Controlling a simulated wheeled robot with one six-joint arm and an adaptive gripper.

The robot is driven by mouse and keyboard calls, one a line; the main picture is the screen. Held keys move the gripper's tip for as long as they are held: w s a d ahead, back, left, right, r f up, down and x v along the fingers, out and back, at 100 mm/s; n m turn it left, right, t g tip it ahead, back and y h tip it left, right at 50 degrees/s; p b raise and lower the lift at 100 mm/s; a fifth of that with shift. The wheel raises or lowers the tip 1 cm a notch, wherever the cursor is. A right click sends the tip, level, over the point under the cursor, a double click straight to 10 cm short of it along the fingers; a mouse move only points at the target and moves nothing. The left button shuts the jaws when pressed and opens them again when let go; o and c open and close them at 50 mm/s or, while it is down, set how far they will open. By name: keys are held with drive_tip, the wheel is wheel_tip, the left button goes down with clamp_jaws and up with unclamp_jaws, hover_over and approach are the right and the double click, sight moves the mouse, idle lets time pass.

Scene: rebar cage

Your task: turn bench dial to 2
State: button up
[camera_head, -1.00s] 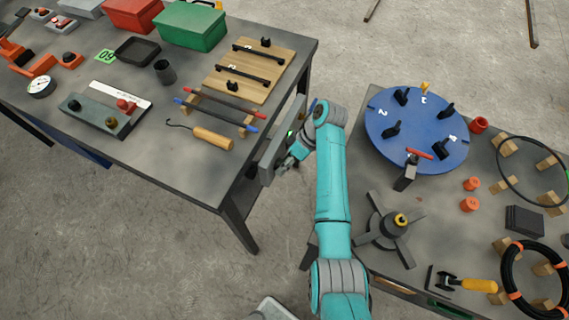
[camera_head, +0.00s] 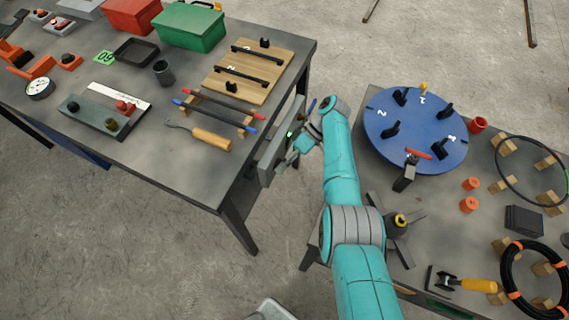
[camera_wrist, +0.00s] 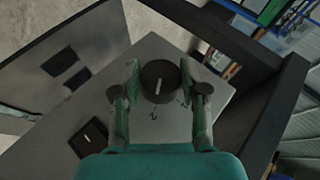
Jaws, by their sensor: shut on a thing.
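The bench dial (camera_wrist: 161,83) is a dark round knob with a short white pointer line, on a pale grey panel (camera_wrist: 150,52) in the wrist view. A small numeral shows on the panel just below the knob, and part of another mark shows to its lower right; I cannot read the setting surely. My gripper (camera_wrist: 160,76) has a finger on either side of the knob and is shut on it. In the head view my gripper (camera_head: 289,158) is at the grey panel box (camera_head: 269,162) on the bench's right side; the dial is hidden there.
The left bench (camera_head: 190,172) carries a wooden board, rods, a wooden-handled tool and boxes. A second table (camera_head: 440,205) at right holds a blue numbered turntable (camera_head: 415,130) and cable rings. A dark frame bar (camera_wrist: 230,35) crosses near the dial.

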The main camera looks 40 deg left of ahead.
idle(0.8)
drive_tip(key=o, duration=1.1)
drive_tip(key=shift+o, duration=0.2)
drive_tip(key=shift+s+t, duration=0.1)
drive_tip(key=shift+t, duration=0.7)
